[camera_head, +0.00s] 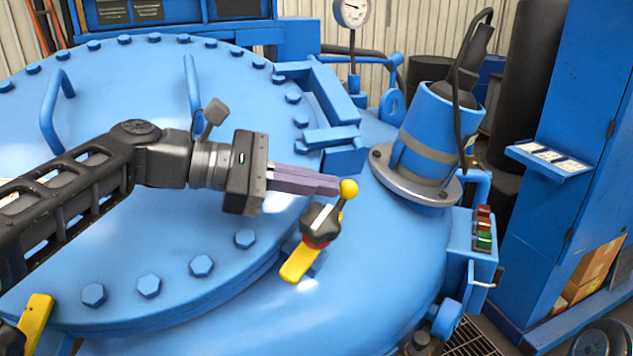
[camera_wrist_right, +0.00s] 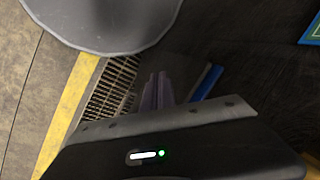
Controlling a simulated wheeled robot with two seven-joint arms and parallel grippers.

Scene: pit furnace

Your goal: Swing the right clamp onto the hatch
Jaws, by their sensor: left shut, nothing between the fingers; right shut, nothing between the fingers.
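The hatch (camera_head: 215,130) is a large round blue lid with bolts around its rim and two handles. The right clamp (camera_head: 298,263) is a yellow bar with a black-and-red knob and a yellow ball end, beside the hatch's right rim. I cannot tell whether its bar overlaps the rim. My left gripper (camera_head: 338,186) reaches over the hatch from the left. Its purple fingers are shut and empty, with the tips at the yellow ball; contact is unclear. My right gripper (camera_wrist_right: 157,90) shows only in the right wrist view, shut and empty, above a floor grate.
Another yellow clamp (camera_head: 36,322) is at the lower left. A blue motor-like cylinder (camera_head: 427,135) with a cable stands right of the hatch. A button box (camera_head: 482,230) and blue cabinet (camera_head: 575,160) are farther right. A pressure gauge (camera_head: 352,12) stands behind.

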